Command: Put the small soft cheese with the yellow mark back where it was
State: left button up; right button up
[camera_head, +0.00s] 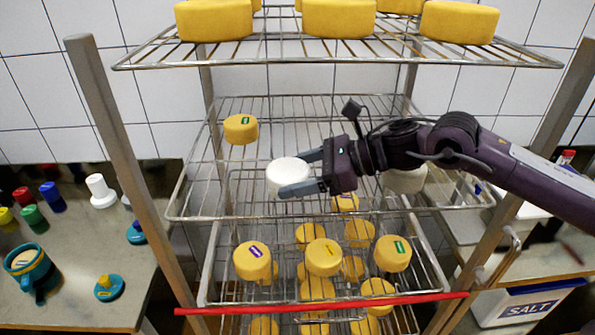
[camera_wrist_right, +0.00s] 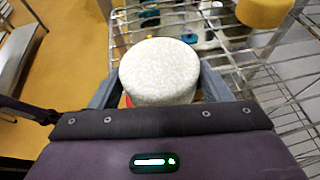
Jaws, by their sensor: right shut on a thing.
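My right gripper (camera_head: 299,173) is shut on a small white round cheese (camera_head: 284,174), held level at the middle wire shelf (camera_head: 230,213). In the right wrist view the white cheese (camera_wrist_right: 160,72) sits between both fingers, and no mark shows on it. I cannot tell whether it touches the shelf. Another white cheese (camera_head: 405,181) is on the middle shelf, partly behind my right arm. A yellow cheese with a yellow-orange mark (camera_head: 323,258) is on the lower shelf, between a purple-marked cheese (camera_head: 252,261) and a green-marked one (camera_head: 392,254). My left gripper is out of view.
A green-marked yellow cheese (camera_head: 241,129) is at the left of the middle shelf. Large yellow cheeses (camera_head: 339,18) stand on the top shelf (camera_head: 215,58). A red bar (camera_head: 320,305) crosses the lower front. Rack posts (camera_head: 125,160) flank the shelves. The middle shelf's left front looks clear.

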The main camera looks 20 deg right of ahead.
jog(key=shift+f+b, duration=0.2)
jog(key=shift+b, duration=0.1)
jog(key=o, duration=0.8)
jog(key=shift+r, duration=0.1)
jog(key=shift+d+r+p, duration=0.15)
jog(key=shift+r+p, duration=0.1)
jog(key=shift+p, duration=0.2)
jog(key=b+v, duration=0.4)
jog(key=v, duration=0.6)
jog(key=shift+s+d+b, duration=0.3)
jog(key=shift+d, duration=0.05)
jog(key=shift+s+d+r, duration=0.15)
jog(key=shift+d+r, duration=0.15)
jog(key=shift+d, duration=0.05)
